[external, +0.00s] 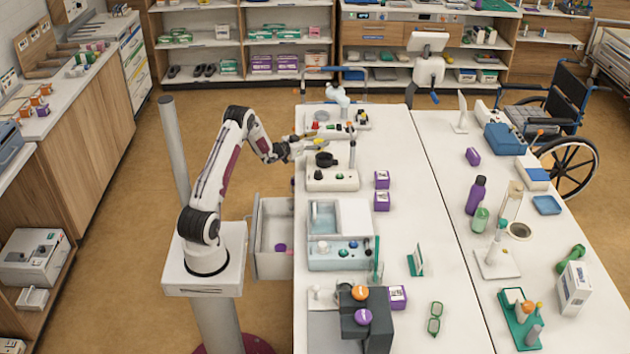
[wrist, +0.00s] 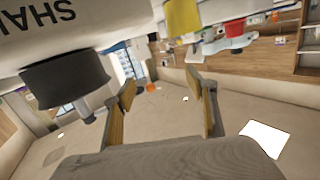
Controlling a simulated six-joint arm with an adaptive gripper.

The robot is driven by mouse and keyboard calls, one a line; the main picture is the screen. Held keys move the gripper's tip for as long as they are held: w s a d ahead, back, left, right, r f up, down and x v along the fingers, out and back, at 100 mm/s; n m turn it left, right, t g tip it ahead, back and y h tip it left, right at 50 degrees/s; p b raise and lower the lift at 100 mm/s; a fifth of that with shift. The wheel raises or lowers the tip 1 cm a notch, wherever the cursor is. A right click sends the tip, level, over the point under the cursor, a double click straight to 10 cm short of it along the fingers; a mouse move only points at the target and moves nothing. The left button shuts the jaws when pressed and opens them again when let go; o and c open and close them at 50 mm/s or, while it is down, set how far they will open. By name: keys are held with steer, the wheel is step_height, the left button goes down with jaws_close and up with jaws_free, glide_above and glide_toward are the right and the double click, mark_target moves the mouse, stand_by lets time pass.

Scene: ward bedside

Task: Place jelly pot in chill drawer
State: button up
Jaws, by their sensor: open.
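An open grey-white drawer (external: 262,266) juts from the left side of the white table; I take it for the chill drawer. A small purple round pot (external: 280,247) lies inside it. Another purple-topped round pot (external: 362,317) and an orange-topped one (external: 360,292) sit on a dark stepped block; I cannot tell for certain which is the jelly pot. My gripper (external: 318,146) is open and empty above the table's left edge, beside a white device with a black cup. In the wrist view its two fingers (wrist: 166,100) are apart with nothing between them.
The white device (external: 333,181) stands close below my gripper; a dark cylinder (wrist: 65,82) fills the wrist view's left. A pale blue-white unit (external: 341,258) stands beside the drawer. Purple boxes (external: 381,201) stand to the right. The table's middle (external: 440,220) is largely clear.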

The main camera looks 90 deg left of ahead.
steer(key=w+d+r+m+g+h, duration=0.1)
steer(key=w+d+r+g, duration=0.1)
steer(key=w+d+r, duration=0.55)
steer(key=w+d+r+m+g+h, duration=0.1)
steer(key=w+d+r, duration=0.1)
steer(key=d+r, duration=0.95)
steer(key=s+d+g+h, duration=0.1)
steer(key=s+d, duration=0.2)
steer(key=d, duration=0.8)
steer(key=s+d+g+h, duration=0.1)
steer(key=s+d, duration=0.1)
steer(key=d, duration=0.8)
steer(key=s+d+f+m+g+h, duration=0.1)
steer(key=s+d+f+m+h, duration=0.1)
steer(key=s+d, duration=1)
steer(key=s+d+f+m+g+h, duration=0.2)
steer(key=s+d+h, duration=0.1)
steer(key=s+d, duration=0.8)
steer(key=shift+s+d, duration=0.4)
steer(key=shift+d, duration=0.2)
steer(key=shift+w+r, duration=0.1)
